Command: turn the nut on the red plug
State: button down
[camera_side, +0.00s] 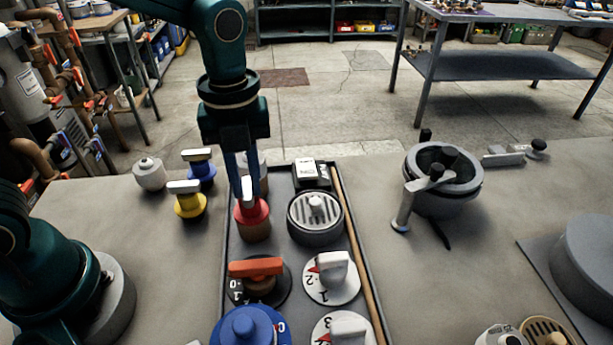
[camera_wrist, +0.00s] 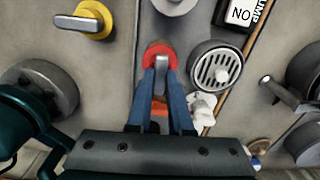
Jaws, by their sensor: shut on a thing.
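The red plug (camera_side: 252,219) stands in the left part of a dark tray (camera_side: 228,240), with a grey bar-shaped nut (camera_side: 247,188) on top. In the wrist view the red plug (camera_wrist: 154,48) shows as a red ring around the grey nut (camera_wrist: 160,65). My gripper (camera_side: 246,190) points straight down over the plug. Its two blue fingers are shut on the nut, one on each side, as the wrist view also shows (camera_wrist: 161,78). The fingers hide part of the nut and the plug's top.
A grey strainer basket (camera_side: 315,222) stands close right of the plug. Yellow (camera_side: 190,205) and blue (camera_side: 200,172) plugs stand to the left. An orange-handled dial (camera_side: 257,268) is in front. A wooden rod (camera_side: 355,250) lies along the tray's right side.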

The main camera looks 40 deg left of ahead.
aim_at(247, 187)
jog(key=c, duration=0.8)
grip_release()
jog(key=shift+r, duration=2.55)
jog(key=s+a+r+n+t, duration=0.3)
jog(key=s+r+n, duration=0.1)
jog(key=r+n, duration=0.1)
jog(key=s+a+f+n+t, duration=0.1)
jog(key=s+n, duration=0.2)
jog(key=n, duration=0.7)
jog(key=s+a+f+n+t, duration=0.1)
jog(key=s+f+n, duration=0.1)
jog(key=n, duration=0.9)
jog(key=shift+s+f+t, duration=0.2)
jog(key=shift+s+t, duration=0.1)
jog(key=shift+s, duration=0.25)
